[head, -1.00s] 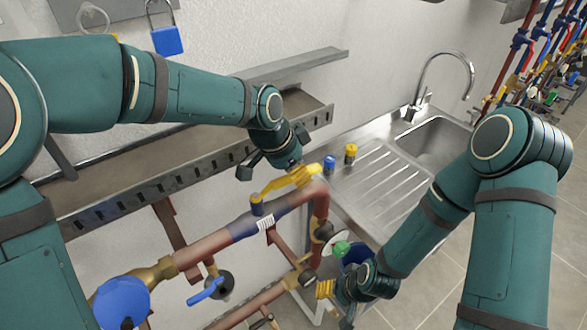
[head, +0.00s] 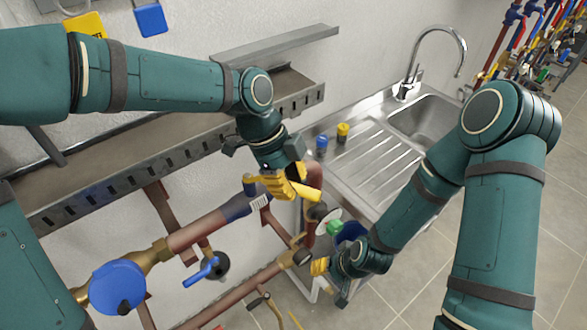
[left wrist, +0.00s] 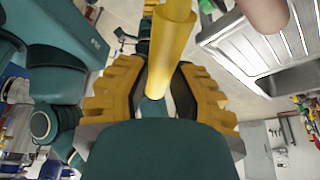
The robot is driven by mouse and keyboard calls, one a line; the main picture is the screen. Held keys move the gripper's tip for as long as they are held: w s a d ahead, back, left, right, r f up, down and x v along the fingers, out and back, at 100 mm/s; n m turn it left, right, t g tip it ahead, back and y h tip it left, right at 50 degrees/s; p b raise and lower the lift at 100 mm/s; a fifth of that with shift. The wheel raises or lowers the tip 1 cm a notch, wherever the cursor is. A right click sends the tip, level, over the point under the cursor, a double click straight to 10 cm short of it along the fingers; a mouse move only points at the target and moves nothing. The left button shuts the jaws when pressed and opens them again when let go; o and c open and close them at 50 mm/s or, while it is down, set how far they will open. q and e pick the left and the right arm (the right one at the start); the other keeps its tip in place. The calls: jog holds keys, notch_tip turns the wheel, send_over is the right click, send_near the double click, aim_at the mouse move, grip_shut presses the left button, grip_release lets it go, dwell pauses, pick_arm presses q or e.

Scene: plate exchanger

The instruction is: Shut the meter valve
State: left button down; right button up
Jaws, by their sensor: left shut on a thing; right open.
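The meter valve's yellow lever (head: 250,185) sits on the reddish pipe, beside a purple-blue section (head: 236,208). My left gripper (head: 292,188) is shut on the lever; its yellow fingers hide much of it. The lever now slants down to the right, at an angle to the pipe. In the left wrist view a round yellow bar, the lever (left wrist: 166,62), stands between the two ribbed yellow fingers (left wrist: 160,95). My right gripper (head: 325,272) is open, low down by the pipework, near a green knob (head: 333,228), with nothing seen in it.
A blue-handled valve (head: 206,272) and a round blue meter cover (head: 117,286) are on the lower-left pipes. A steel sink (head: 425,118) stands to the right, with blue and yellow caps (head: 343,131) on its drainer. A metal cable tray (head: 150,160) runs along the wall.

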pick_arm(q)
jog(key=shift+s+a+f+m+g+y+p, duration=0.1)
jog(key=shift+s+a+m+g+y+p, duration=0.25)
jog(key=shift+s+a+m, duration=0.45)
jog(key=shift+s+a+r+m+g+y+p, duration=0.1)
jog(key=shift+s+a+m+g+y+p, duration=0.3)
jog(key=shift+m, duration=0.8)
jog(key=shift+s+a+f+m+g+y+p, duration=0.15)
jog(key=shift+s+a+m+p, duration=0.3)
jog(key=shift+s+m, duration=0.45)
jog(key=shift+w, duration=0.1)
jog(key=c, duration=0.8)
grip_release()
jog(key=shift+o, duration=0.2)
jog(key=v, duration=1.2)
